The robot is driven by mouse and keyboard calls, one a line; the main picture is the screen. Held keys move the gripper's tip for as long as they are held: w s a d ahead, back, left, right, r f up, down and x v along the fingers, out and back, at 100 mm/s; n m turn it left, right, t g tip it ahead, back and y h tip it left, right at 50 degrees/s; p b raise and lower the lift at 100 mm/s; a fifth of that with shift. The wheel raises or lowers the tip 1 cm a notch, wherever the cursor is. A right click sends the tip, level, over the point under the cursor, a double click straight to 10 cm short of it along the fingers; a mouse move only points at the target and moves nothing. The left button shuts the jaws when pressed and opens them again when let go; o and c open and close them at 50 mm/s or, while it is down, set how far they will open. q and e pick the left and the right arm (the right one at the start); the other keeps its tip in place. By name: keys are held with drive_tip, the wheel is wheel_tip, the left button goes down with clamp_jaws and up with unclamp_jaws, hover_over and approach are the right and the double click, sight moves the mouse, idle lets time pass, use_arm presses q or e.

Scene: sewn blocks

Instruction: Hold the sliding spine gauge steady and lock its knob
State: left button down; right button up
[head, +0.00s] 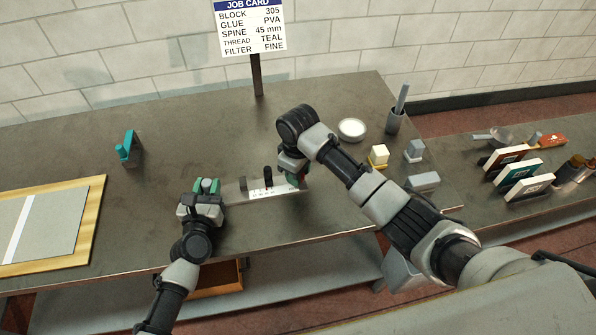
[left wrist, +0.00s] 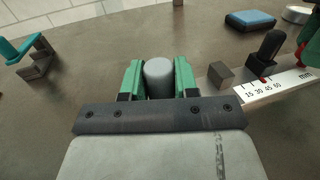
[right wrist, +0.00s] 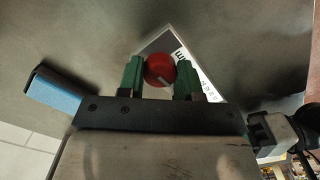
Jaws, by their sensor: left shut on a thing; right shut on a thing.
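The spine gauge (head: 264,194) is a flat metal bar with a white millimetre scale, lying on the grey table. A dark upright slider (left wrist: 267,50) with a small red mark stands on it, near the 45 and 60 figures; the exact reading is too small to tell. A grey block (left wrist: 220,75) sits left of the slider. My left gripper (head: 207,186) is shut on a grey cylinder (left wrist: 159,72) at the gauge's left end. My right gripper (right wrist: 160,75) is shut on the round red knob (right wrist: 160,68) at the right end, which is mostly hidden in the head view.
A job card (head: 250,27) reads spine 45 mm. A teal tool (head: 127,148) stands at left beside a board (head: 50,225). A white dish (head: 352,129), a cup (head: 394,121) and small blocks lie right. A blue block (left wrist: 250,20) lies behind the gauge.

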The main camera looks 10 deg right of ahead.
drive_tip(key=o, duration=0.9)
drive_tip(key=shift+o, duration=0.2)
wheel_tip(320, 180, up, 12)
use_arm(q)
drive_tip(key=c, duration=0.8)
unclamp_jaws()
